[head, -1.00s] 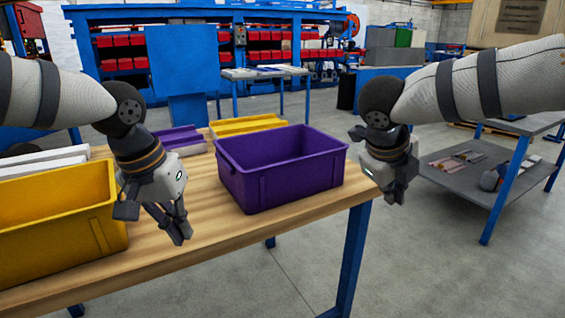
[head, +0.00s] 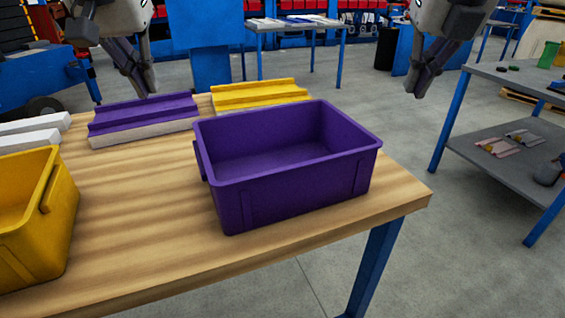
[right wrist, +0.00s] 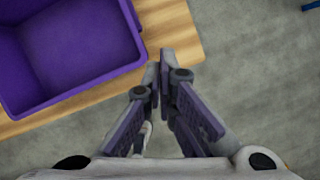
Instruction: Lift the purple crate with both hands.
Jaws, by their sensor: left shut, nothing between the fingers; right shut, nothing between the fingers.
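The purple crate (head: 292,195) stands upright and empty on the wooden table, near its right end. It also shows in the right wrist view (right wrist: 75,88), at the upper left. My left gripper (head: 148,90) is shut and empty, raised above the back left of the crate and apart from it. My right gripper (head: 415,92) is shut and empty, raised to the right of the crate beyond the table edge. In the right wrist view its fingertips (right wrist: 160,58) show beside the crate, not touching it.
The wooden table (head: 130,240) has clear room left of the crate. A yellow crate (head: 40,225) stands at the left. Purple (head: 142,112) and yellow (head: 262,92) ridged pieces lie behind. A grey side table (head: 520,80) stands at the right.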

